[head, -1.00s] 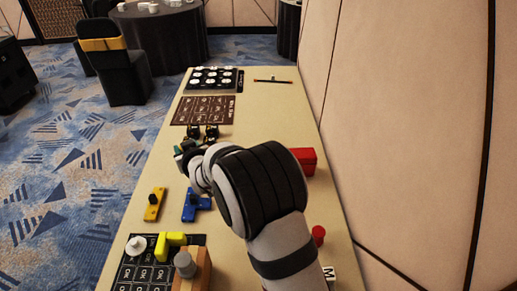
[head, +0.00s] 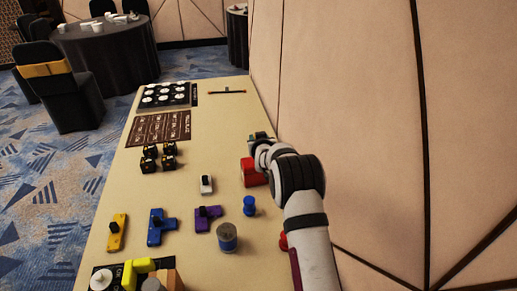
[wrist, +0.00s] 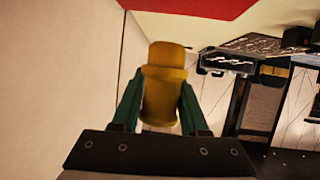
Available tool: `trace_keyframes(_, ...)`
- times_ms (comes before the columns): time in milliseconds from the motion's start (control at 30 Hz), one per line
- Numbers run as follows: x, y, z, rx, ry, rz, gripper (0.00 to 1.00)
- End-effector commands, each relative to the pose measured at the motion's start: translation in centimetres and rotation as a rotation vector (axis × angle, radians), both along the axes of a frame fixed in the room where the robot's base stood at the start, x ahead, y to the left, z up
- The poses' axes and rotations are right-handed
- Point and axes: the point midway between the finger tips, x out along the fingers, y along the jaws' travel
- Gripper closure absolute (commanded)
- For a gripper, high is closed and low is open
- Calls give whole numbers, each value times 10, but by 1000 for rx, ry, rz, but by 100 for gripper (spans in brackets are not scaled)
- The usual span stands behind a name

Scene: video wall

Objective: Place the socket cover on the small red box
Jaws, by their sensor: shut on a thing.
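The small red box (head: 249,173) stands near the table's right edge, partly hidden behind my arm. My gripper (head: 262,138) is at the box, seemingly above or just beyond it; the exact gap cannot be told. In the wrist view its green fingers (wrist: 160,108) are shut on a yellow-brown stepped cylinder (wrist: 165,82), which looks like the socket cover. The red surface of the box (wrist: 190,8) shows along the top of the wrist view, apart from the held piece in the picture.
The wall (head: 340,100) runs close along the table's right side. A blue peg (head: 249,207), a blue can (head: 227,238), a purple piece (head: 204,222) and a white piece (head: 206,185) stand nearby. Black blocks (head: 158,158) sit farther left.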

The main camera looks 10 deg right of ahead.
Motion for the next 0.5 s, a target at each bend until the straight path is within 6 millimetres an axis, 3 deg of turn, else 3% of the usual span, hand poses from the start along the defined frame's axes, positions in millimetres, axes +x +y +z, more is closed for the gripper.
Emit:
trace_keyframes(167, 0, 1, -32, 1, 2, 1, 100)
trace_keyframes(467, 0, 1, -35, 0, 0, 1, 100)
trace_keyframes(500, 0, 1, -36, 0, 0, 1, 53)
